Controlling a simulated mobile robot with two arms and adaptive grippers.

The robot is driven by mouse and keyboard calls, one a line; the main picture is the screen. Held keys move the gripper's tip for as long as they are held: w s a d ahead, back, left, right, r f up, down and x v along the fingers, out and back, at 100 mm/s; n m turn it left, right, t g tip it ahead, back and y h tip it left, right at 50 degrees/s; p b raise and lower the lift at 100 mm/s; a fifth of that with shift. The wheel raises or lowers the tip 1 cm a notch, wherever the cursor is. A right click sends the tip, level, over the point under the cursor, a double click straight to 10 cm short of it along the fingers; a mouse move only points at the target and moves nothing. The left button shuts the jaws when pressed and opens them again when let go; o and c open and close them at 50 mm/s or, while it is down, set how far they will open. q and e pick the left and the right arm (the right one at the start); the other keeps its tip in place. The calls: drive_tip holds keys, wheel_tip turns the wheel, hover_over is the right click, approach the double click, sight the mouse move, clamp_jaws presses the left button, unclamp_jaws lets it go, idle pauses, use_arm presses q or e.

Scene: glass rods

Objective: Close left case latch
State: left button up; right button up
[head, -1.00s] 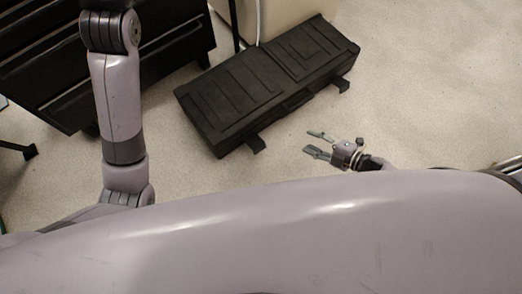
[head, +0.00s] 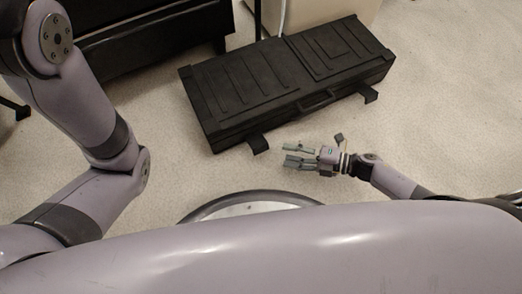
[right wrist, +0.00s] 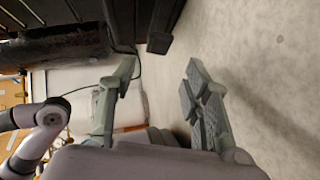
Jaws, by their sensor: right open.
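A closed black case (head: 240,82) lies on the floor at the upper middle of the head view. Its left latch (head: 258,143) sticks out from the front edge, swung outward. My right gripper (head: 288,155) is open and empty, just right of and slightly in front of the left latch, apart from it, fingers pointing left. In the right wrist view the open fingers (right wrist: 158,82) have nothing between them that they hold. A dark part, probably the case (right wrist: 155,20), shows above them. My left gripper is out of view; only its arm shows.
The right latch (head: 369,94) also sticks out from the case's front. A black drawer cabinet (head: 150,40) stands at the upper left, and a beige box (head: 325,14) is behind the case. Pale floor (head: 455,110) is clear to the right.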

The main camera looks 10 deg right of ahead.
sight(263, 150)
drive_tip(key=b+x, duration=0.3)
drive_tip(key=x, duration=0.6)
drive_tip(key=shift+w+a+f+b, duration=0.15)
drive_tip(key=shift+a+b, duration=0.05)
drive_tip(key=shift+b, duration=0.15)
drive_tip(key=shift+w+a, duration=0.15)
drive_tip(key=shift+a, duration=0.2)
drive_tip(key=shift+f, duration=0.15)
clamp_jaws()
drive_tip(key=shift+d, duration=0.1)
